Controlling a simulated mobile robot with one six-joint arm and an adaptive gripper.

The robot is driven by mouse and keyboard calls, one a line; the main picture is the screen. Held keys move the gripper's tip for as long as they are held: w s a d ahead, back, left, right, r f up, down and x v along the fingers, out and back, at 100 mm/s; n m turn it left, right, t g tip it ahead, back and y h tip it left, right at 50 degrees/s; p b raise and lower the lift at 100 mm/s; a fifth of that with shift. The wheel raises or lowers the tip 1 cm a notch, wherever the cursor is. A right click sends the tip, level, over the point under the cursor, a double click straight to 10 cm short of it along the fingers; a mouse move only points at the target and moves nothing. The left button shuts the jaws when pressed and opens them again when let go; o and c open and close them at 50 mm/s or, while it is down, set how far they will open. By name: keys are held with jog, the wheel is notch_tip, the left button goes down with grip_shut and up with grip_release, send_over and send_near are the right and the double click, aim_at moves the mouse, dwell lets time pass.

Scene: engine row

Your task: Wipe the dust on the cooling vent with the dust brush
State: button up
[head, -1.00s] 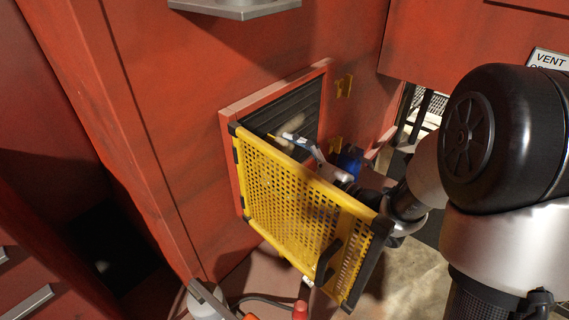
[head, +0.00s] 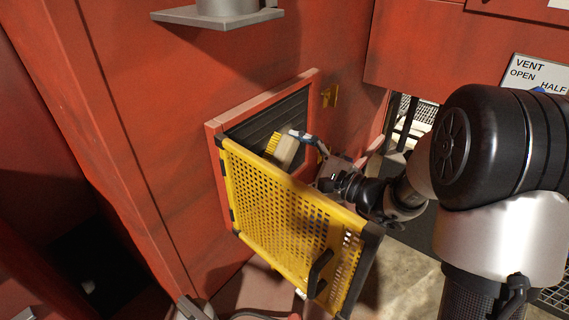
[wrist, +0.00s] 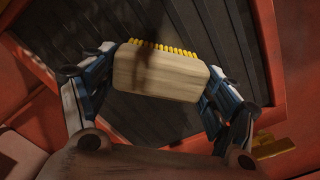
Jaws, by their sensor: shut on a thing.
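The dust brush (head: 286,151) has a pale wooden block and yellow bristles. My gripper (head: 299,144) is shut on it, and in the wrist view the fingers (wrist: 150,95) grip the wooden block (wrist: 160,76) at both ends. The bristles point toward the cooling vent (head: 262,128), a dark slatted panel in a red frame. The slats (wrist: 205,35) fill much of the wrist view behind the brush. I cannot tell whether the bristles touch the slats. No clear dust patch shows on the visible slats.
A yellow perforated door (head: 285,225) with a black handle (head: 320,272) stands open in front of the vent, close to my arm. A yellow latch (head: 329,96) is right of the frame. A grey ledge (head: 217,15) juts out above. A VENT sign (head: 537,77) hangs at right.

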jog(key=w+d, duration=0.5)
jog(key=w, duration=0.2)
jog(key=shift+d+r, duration=0.15)
dwell(0.7)
jog(key=shift+r, duration=0.75)
jog(key=shift+s+a+f+b, duration=0.1)
jog(key=shift+s+a+b, duration=0.6)
jog(key=shift+s+a, duration=0.6)
jog(key=shift+s+a+r+b, duration=0.1)
jog(key=shift+s+a+b, duration=0.7)
jog(key=shift+s, duration=0.8)
jog(key=shift+s+a+f+b, duration=0.1)
jog(key=shift+s+a+b, duration=0.45)
jog(key=shift+s+a, duration=0.8)
jog(key=shift+s+a+b, duration=0.2)
jog(key=shift+s+a, duration=0.45)
jog(key=shift+s, duration=0.25)
jog(key=shift+s+a+b, duration=0.15)
jog(key=shift+s+a, duration=0.5)
jog(key=shift+s, duration=0.25)
jog(key=shift+v, duration=2.95)
jog(key=shift+d, duration=0.1)
jog(key=shift+v, duration=1.45)
